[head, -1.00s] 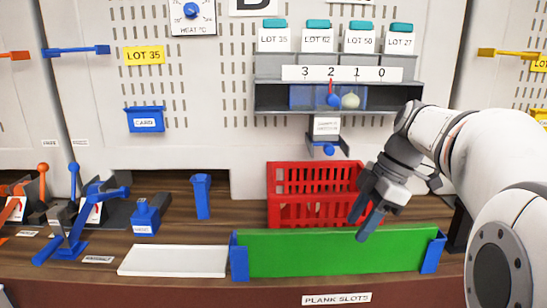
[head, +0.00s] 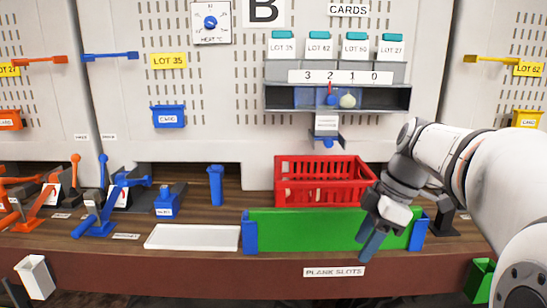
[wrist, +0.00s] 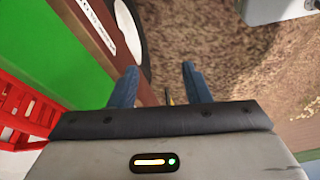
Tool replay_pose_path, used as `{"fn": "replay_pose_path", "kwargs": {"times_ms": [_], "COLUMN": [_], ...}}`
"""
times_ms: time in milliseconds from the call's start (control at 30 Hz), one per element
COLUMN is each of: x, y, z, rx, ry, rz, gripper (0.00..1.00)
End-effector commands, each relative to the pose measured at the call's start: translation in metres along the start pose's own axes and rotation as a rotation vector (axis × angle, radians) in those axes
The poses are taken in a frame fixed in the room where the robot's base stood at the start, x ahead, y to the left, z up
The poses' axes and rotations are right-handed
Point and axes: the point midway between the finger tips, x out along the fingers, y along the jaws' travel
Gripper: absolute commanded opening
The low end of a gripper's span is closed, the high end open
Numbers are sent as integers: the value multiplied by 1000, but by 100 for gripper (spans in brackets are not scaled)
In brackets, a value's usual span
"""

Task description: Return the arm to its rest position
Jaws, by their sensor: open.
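My gripper (head: 372,238) is at the end of my white arm on the right of the head view, in front of the green plank (head: 305,231) at the bench's front edge. In the wrist view its two blue fingers (wrist: 158,88) are apart with nothing between them. The wrist view looks down past the bench edge to brown speckled floor (wrist: 215,50). The green plank stands upright between blue end holders, and my gripper hides part of its right side.
A red crate (head: 322,190) stands behind the plank. A white tray (head: 190,237) lies left of it, with blue and orange levers (head: 108,203) farther left. Floor lies in front of the bench.

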Motion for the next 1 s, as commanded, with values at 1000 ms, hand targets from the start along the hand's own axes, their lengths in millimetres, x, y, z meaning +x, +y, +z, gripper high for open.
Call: {"fn": "replay_pose_path", "kwargs": {"times_ms": [1000], "x": [130], "y": [-121], "z": [39], "rx": [1298], "ry": [-80], "rz": [422], "gripper": [44]}}
